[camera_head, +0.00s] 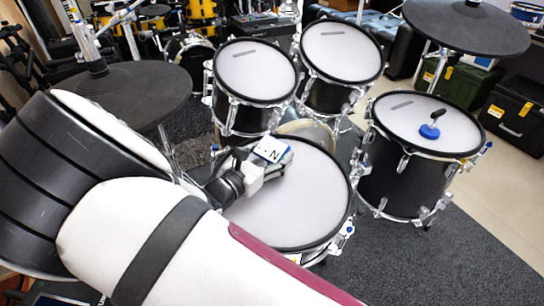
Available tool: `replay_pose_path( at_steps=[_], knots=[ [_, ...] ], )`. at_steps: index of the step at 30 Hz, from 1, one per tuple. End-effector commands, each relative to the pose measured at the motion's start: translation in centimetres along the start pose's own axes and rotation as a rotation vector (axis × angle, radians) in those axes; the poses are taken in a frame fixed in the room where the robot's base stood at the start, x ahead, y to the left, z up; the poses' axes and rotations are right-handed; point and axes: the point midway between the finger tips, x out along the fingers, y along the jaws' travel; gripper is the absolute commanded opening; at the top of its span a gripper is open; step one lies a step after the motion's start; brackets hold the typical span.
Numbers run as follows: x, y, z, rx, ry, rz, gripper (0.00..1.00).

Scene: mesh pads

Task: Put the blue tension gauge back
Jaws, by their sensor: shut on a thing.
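My gripper (262,170) is over the upper left part of the white snare-like drum head (300,205) in the middle. It is shut on a small block with a white face, a blue edge and a dark letter N, which looks like the blue tension gauge (271,149). Its lower part is hidden by my gripper. I cannot tell whether it touches the drum head.
Two rack drums (255,70) (342,48) stand behind. Dark cymbals hang at left (130,95) and upper right (465,25). Black and green cases (520,115) sit at far right. Grey carpet (440,260) is clear at lower right. My arm covers the lower left.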

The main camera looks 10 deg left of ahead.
Motion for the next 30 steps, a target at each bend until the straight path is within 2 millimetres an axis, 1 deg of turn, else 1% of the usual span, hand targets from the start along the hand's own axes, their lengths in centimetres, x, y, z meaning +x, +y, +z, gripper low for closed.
replay_pose_path(
  at_steps=[6, 20, 21, 22, 23, 30],
  knots=[
    [0.0, 0.0, 0.2, 0.003, -0.002, 0.0, 0.17],
    [0.1, 0.0, -1.0, 0.002, -0.002, 0.0, 0.17],
    [0.1, 0.0, -1.0, 0.001, 0.0, 0.0, 0.75],
    [0.1, 0.0, -1.0, 0.001, 0.0, 0.0, 0.82],
    [0.1, 0.0, -1.0, 0.001, 0.0, 0.0, 0.86],
    [0.1, 0.0, -1.0, 0.001, 0.0, 0.0, 0.86]
  ],
)
